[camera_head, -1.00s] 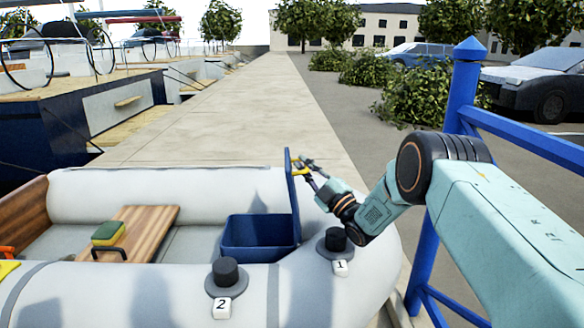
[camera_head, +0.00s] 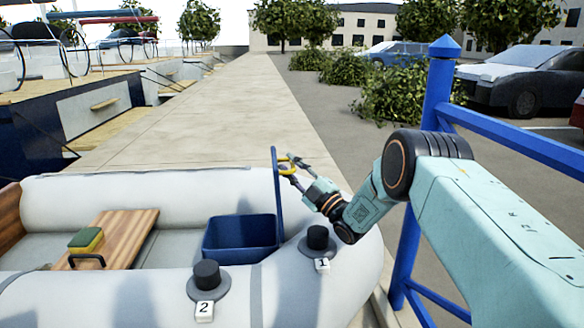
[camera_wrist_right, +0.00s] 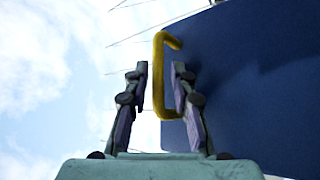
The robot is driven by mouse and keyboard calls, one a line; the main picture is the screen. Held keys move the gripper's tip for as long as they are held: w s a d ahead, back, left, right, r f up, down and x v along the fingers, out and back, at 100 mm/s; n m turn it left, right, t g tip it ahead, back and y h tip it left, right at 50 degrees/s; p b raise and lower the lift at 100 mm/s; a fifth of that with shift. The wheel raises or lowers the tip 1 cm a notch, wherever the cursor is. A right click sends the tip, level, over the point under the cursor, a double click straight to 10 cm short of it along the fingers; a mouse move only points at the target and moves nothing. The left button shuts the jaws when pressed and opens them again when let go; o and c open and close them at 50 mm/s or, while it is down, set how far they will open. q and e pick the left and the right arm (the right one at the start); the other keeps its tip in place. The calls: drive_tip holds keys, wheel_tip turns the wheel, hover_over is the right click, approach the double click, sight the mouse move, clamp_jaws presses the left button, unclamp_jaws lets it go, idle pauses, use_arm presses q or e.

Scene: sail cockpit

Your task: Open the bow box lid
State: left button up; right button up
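The blue bow box (camera_head: 240,250) sits in the bow of the grey inflatable dinghy, its top open. Its blue lid (camera_head: 277,195) stands nearly upright at the box's right edge, seen almost edge-on. The lid's yellow handle (camera_head: 287,168) is on the lid's right face near the top. My right gripper (camera_head: 298,166) is at the handle. In the right wrist view, the yellow handle (camera_wrist_right: 159,80) lies between the fingers of the gripper (camera_wrist_right: 160,72), which are apart with narrow gaps beside it; the lid (camera_wrist_right: 255,80) fills the right. My left gripper is out of view.
Knobs labelled 1 (camera_head: 317,240) and 2 (camera_head: 207,275) stand on the dinghy's tube (camera_head: 345,275). A wooden seat (camera_head: 125,235) carries a green-yellow sponge (camera_head: 86,240). A blue railing post (camera_head: 425,170) is close by my right arm. The dock (camera_head: 210,125) beyond is clear.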

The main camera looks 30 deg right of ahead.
drive_tip(key=shift+o, duration=0.4)
drive_tip(key=v, duration=1.2)
drive_tip(key=shift+c, duration=0.2)
